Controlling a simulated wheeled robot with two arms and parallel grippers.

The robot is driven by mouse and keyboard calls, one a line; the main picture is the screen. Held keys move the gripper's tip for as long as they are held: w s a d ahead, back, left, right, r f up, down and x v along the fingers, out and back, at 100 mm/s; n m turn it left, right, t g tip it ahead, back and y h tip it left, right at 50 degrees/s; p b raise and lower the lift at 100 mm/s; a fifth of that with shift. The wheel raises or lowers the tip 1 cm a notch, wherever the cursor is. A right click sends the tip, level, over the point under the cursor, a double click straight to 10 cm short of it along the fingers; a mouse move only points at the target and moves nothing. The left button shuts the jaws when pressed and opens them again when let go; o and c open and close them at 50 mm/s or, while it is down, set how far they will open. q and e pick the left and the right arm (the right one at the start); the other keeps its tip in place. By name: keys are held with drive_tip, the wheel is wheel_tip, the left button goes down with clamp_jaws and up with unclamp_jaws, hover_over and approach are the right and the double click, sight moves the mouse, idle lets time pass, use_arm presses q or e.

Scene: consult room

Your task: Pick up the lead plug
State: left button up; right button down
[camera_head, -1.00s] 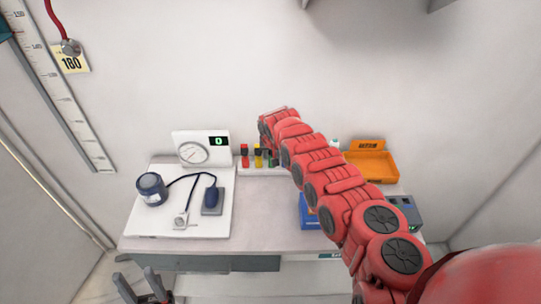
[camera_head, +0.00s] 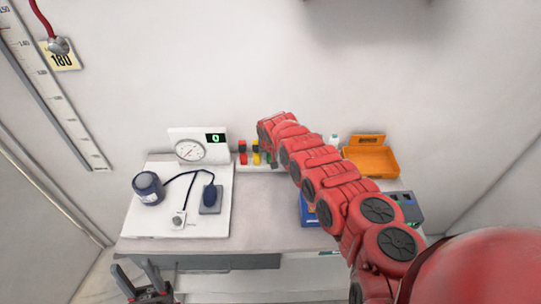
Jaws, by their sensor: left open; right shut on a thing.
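Small coloured plugs stand in a pale rack (camera_head: 262,168) at the back of the desk: red (camera_head: 243,159), yellow (camera_head: 257,159) and a darker one beside them, partly covered by my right arm. I cannot tell which of them is the lead plug. My red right arm reaches in from the lower right, and its far end is over the right part of the rack. It hides my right gripper and whatever is in its jaws. My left gripper (camera_head: 145,280) is open and empty at the lower left, in front of the desk edge.
An orange tray (camera_head: 370,158) and a blue box (camera_head: 308,212) are on the right. The middle desk is clear.

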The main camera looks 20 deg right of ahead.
drive_tip(key=shift+w+r, duration=0.1)
drive_tip(key=shift+r, duration=0.55)
wheel_tip(320, 180, up, 21)
drive_tip(key=b, duration=0.5)
drive_tip(key=shift+f, duration=0.1)
